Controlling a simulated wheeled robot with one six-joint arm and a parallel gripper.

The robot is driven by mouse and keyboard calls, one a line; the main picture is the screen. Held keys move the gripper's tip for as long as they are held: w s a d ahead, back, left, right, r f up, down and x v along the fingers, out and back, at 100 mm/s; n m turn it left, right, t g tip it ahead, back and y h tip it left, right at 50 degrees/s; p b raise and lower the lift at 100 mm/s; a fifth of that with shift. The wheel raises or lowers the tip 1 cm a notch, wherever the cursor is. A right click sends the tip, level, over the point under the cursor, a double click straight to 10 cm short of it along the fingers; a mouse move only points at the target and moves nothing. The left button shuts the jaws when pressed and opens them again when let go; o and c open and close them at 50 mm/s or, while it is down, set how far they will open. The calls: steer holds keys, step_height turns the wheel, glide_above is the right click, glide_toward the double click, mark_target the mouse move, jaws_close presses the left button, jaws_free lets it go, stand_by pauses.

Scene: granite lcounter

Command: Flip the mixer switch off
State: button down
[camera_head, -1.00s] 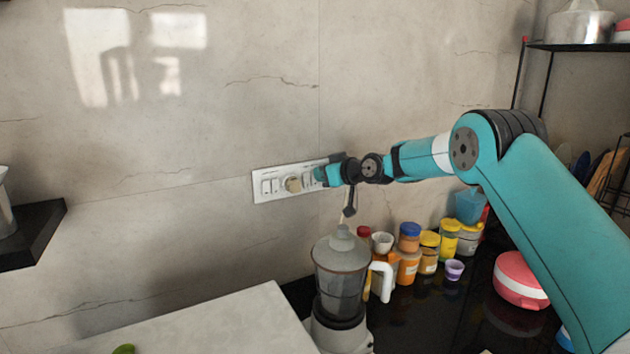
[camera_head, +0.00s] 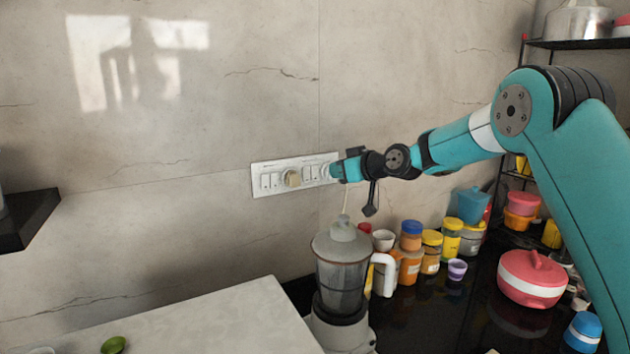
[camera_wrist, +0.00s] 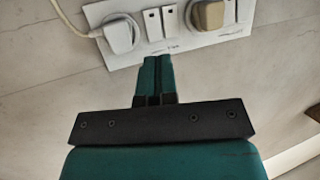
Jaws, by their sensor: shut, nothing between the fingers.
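A white switch panel (camera_head: 274,181) is mounted on the tiled wall, with rocker switches and plugs in its sockets. In the wrist view the panel (camera_wrist: 144,48) runs across the top, with a pair of switches (camera_wrist: 160,23) between a white plug (camera_wrist: 119,34) and a beige plug (camera_wrist: 208,15). My gripper (camera_wrist: 158,60) is shut and empty, its tips at the panel's lower edge below the switch pair; contact cannot be told. In the head view my gripper (camera_head: 335,171) is at the panel's right end. The mixer (camera_head: 341,270) stands on the counter below.
Several spice jars (camera_head: 410,248) stand behind and right of the mixer. A pink and white casserole (camera_head: 531,279) sits at the right. A pale countertop (camera_head: 200,325) is in front. A dark shelf (camera_head: 30,215) juts at the left.

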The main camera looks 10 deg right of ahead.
steer(key=shift+b+v, duration=1.2)
steer(key=shift+v, duration=1.6)
